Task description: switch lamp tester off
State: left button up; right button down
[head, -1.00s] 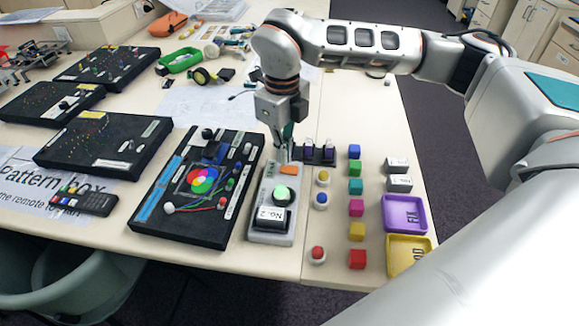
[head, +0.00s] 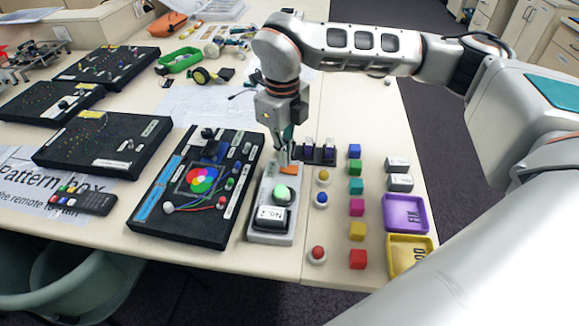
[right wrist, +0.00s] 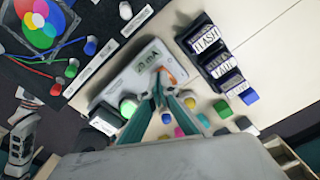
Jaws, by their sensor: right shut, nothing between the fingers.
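The lamp tester (head: 253,222) is a grey box on the table with a green lamp (head: 281,194), an orange switch (head: 289,170) near its far end and a labelled black part at its near end. The lamp looks light green. My right gripper (head: 283,157) is shut and empty, pointing down at the tester's far end beside the orange switch. In the right wrist view its fingertips (right wrist: 162,76) overlap the orange switch (right wrist: 173,75) and partly hide it; I cannot tell whether they touch. A small display (right wrist: 149,59) reading mA shows there. My left gripper is not in view.
A black board with a coloured disc (head: 202,180) lies close left of the tester. A black holder (head: 320,153) stands just right of the gripper. Coloured blocks, knobs, a purple tray (head: 389,222) and a yellow tray (head: 394,268) are to the right.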

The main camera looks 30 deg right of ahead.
jog(key=shift+f+b, duration=0.35)
jog(key=shift+f, duration=0.3)
dwell(0.4)
jog(key=shift+r+p, duration=1.55)
jog(key=shift+r, duration=0.5)
jog(key=shift+r+p, duration=1)
jog(key=shift+r, duration=0.5)
